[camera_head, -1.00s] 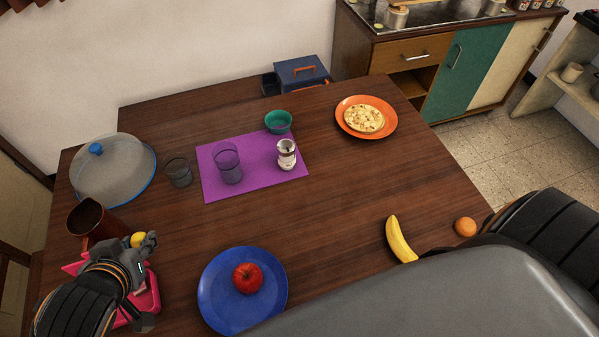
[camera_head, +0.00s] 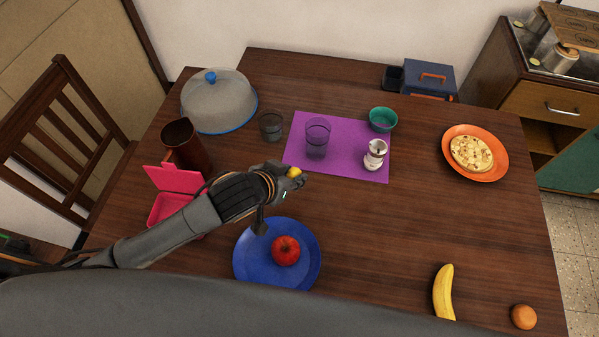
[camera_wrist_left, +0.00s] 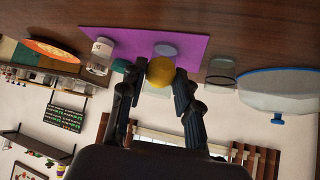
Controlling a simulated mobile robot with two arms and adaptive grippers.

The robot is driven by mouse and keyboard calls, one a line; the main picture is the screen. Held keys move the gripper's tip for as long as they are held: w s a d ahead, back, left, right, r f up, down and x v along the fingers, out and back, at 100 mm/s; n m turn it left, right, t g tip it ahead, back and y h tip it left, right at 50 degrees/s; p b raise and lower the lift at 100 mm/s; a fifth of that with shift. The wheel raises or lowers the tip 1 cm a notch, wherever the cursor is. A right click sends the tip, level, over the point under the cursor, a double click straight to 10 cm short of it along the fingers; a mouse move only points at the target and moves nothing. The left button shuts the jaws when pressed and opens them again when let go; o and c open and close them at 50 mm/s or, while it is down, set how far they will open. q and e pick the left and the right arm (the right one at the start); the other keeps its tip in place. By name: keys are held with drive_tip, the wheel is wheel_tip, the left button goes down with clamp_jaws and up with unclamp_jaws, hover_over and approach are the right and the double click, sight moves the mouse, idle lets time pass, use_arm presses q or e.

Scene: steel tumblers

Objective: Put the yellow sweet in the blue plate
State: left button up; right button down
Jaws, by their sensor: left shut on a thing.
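The yellow sweet (camera_head: 294,172) is a small round thing between the fingers of my left gripper (camera_head: 295,176). In the left wrist view the sweet (camera_wrist_left: 161,71) sits between the two fingertips of that gripper (camera_wrist_left: 157,82), which is shut on it. The gripper is in the air, above and slightly right of the far part of the blue plate (camera_head: 246,271). A red apple (camera_head: 286,250) lies on the plate. The left wrist partly covers the plate's far left edge. My right gripper is not in view.
A purple mat (camera_head: 345,171) with a glass (camera_head: 317,138) and a white jar (camera_head: 375,155) lies beyond the gripper. A brown jug (camera_head: 187,147) and a pink box (camera_head: 166,207) stand left. A banana (camera_head: 443,291) and an orange (camera_head: 523,316) lie right.

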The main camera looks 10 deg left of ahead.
sight(296, 169)
use_arm(q)
drive_tip(key=x, duration=0.2)
drive_tip(key=a+x, duration=0.1)
drive_tip(key=x, duration=0.4)
drive_tip(key=shift+w+a+f, duration=0.3)
drive_tip(key=shift+a+f, duration=0.05)
drive_tip(key=shift+w+f, duration=0.1)
drive_tip(key=shift+f, duration=0.8)
drive_tip(key=shift+w+f, duration=0.15)
drive_tip(key=shift+f, duration=0.8)
drive_tip(key=shift+f, duration=0.15)
drive_tip(key=o, duration=0.9)
